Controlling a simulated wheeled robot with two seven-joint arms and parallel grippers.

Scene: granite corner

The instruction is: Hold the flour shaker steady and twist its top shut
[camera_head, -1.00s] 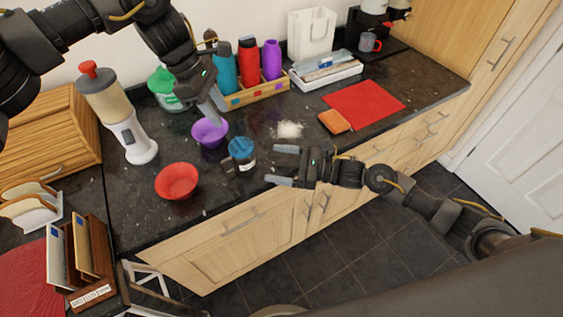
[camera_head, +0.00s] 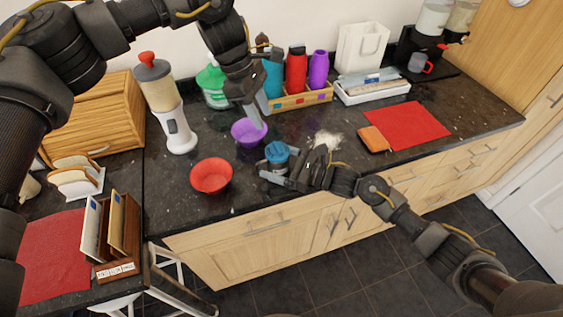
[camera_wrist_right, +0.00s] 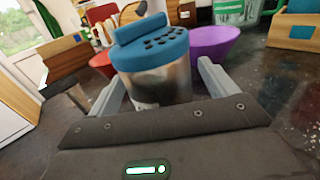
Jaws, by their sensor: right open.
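The flour shaker (camera_head: 277,153) has a blue perforated top with a raised bar and a shiny metal body. It stands upright on the dark counter near the front edge. In the right wrist view the shaker (camera_wrist_right: 160,84) is between the fingers of my right gripper (camera_wrist_right: 158,90), which is open with a small gap on each side. In the head view my right gripper (camera_head: 285,170) reaches it from the front right. My left gripper (camera_head: 256,112) hangs over the purple bowl, behind and left of the shaker, pointing down. Its finger spacing is unclear.
A purple bowl (camera_head: 248,131) stands just behind the shaker and a red bowl (camera_head: 211,176) to its left. White powder (camera_head: 327,140) lies to the right. A wooden rack with bottles (camera_head: 300,98) stands behind.

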